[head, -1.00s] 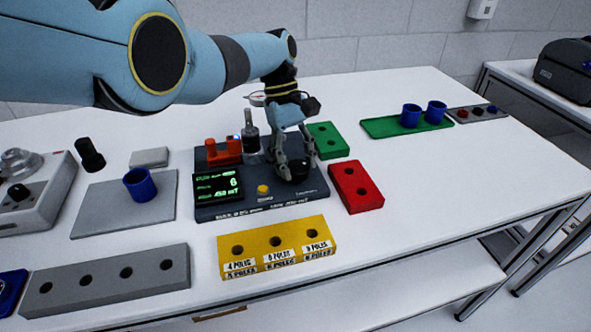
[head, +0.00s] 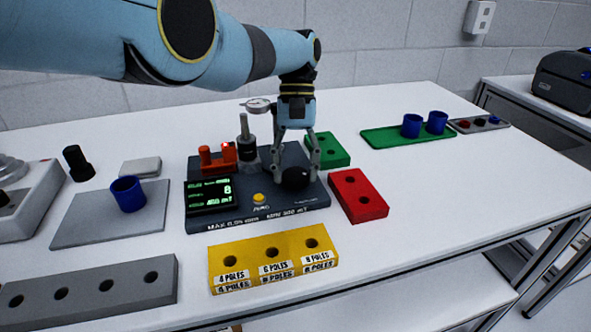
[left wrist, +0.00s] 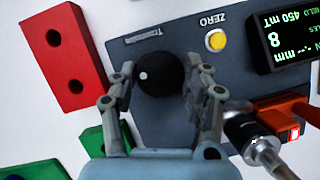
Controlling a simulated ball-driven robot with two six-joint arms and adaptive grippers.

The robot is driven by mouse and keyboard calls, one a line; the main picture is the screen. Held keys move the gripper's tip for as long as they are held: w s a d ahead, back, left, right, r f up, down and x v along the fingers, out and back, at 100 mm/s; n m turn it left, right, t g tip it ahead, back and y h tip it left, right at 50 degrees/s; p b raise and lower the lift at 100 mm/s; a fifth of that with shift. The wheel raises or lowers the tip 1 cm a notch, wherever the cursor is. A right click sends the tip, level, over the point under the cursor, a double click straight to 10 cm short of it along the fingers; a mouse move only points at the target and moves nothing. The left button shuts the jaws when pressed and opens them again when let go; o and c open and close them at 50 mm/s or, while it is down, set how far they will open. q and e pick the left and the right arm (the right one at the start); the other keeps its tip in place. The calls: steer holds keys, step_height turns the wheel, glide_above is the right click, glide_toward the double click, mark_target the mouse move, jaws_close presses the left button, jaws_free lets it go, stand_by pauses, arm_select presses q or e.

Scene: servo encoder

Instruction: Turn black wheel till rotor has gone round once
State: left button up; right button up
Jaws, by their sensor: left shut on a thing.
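The black wheel (head: 295,179) sits at the front right of the dark grey encoder unit (head: 330,201). In the left wrist view the wheel (left wrist: 162,75) is round and dark, with a white dot near its left edge. My left gripper (head: 296,172) points down from above, shut on the wheel with one finger on each side; both fingers (left wrist: 159,72) also show in the left wrist view. What looks like the rotor (head: 246,146), a dark cylinder with a grey shaft, stands behind the wheel, to its left, beside an orange-red holder (head: 217,160). My right gripper is not in view.
The unit carries a display (head: 209,193) reading 8 and a yellow ZERO button (head: 259,197). A red block (head: 358,196) stands close on the right, a green block (head: 328,150) behind, a yellow block (head: 272,258) in front.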

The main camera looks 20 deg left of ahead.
arm_select(q)
steer(key=shift+s+f, duration=0.1)
steer(key=shift+f, duration=0.05)
steer(key=o, duration=1)
steer(key=shift+o, duration=0.8)
